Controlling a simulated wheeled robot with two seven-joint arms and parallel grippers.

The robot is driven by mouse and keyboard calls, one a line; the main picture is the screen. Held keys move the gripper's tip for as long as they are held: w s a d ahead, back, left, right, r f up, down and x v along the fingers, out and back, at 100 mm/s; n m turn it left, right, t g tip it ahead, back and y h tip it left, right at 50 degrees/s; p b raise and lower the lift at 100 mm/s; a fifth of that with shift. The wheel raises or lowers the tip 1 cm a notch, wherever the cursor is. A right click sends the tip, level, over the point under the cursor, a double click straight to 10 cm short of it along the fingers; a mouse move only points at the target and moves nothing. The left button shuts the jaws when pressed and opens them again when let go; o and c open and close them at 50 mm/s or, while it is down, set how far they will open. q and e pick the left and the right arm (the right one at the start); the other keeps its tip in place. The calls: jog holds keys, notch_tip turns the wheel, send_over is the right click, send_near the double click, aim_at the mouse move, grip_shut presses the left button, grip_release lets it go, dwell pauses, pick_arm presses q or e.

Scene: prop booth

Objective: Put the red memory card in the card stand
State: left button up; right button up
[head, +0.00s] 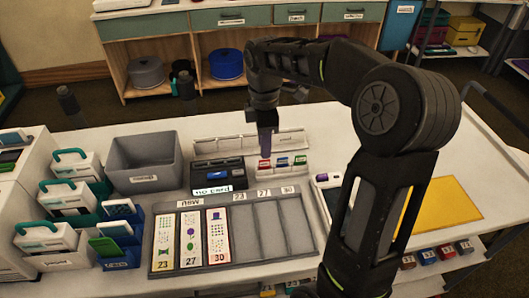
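The red memory card (264,163) is a small red patch at the left end of a short row. Green (282,161) and blue (299,159) cards sit beside it in a low pale holder (290,171), which looks like the card stand. My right gripper (265,152) points down just above and behind the red card. Its fingers overlap in this view, so I cannot tell whether they are open, or touch the card. A black device (218,172) with a blue patch stands left of the holder, with a "no card" label (212,190) in front. My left gripper is not in view.
A tray (240,268) with strips marked 23, 27 and 30 lies in front. A grey bin (146,161) and several green-handled boxes (70,196) stand left. A yellow mat (441,217) lies right, partly behind my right arm. A long pale rack (225,146) stands behind the device.

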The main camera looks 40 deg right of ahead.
jog(key=shift+r, duration=1.6)
